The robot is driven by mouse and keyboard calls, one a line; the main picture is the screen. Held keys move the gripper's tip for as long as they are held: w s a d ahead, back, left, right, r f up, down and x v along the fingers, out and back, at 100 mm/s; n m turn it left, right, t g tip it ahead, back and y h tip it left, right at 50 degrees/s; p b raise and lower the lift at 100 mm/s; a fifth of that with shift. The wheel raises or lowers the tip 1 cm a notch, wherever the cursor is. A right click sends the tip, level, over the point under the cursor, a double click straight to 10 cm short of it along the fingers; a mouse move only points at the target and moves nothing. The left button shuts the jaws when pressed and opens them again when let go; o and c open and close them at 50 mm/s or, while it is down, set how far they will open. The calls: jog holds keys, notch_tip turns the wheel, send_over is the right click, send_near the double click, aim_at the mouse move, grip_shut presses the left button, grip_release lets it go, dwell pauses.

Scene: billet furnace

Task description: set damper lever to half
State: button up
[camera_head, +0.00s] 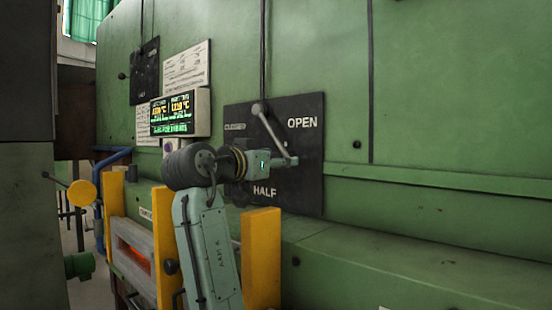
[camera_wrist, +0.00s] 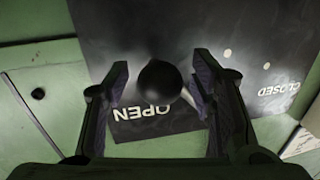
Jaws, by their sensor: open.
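The damper lever (camera_head: 274,133) is a grey rod on a black plate (camera_head: 312,170) marked CLOSED, OPEN and HALF. In the head view it slants from a round grey boss down and right to my gripper (camera_head: 283,161), pointing between OPEN and HALF. In the wrist view the lever's dark round knob (camera_wrist: 160,82) sits between the two open fingers of my gripper (camera_wrist: 161,62). Gaps show on both sides of the knob. The OPEN lettering lies just behind it and CLOSED is off to the right. The lever's far end is hidden behind the right finger.
The green furnace wall (camera_head: 430,90) carries the plate, with a ledge (camera_head: 420,245) below it. A lit display box (camera_head: 180,113) is left of the plate. Yellow posts (camera_head: 262,250) stand by a glowing opening (camera_head: 130,255) at lower left, near my arm.

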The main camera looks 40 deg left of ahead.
jog(key=shift+c, duration=0.3)
grip_shut()
dwell(0.3)
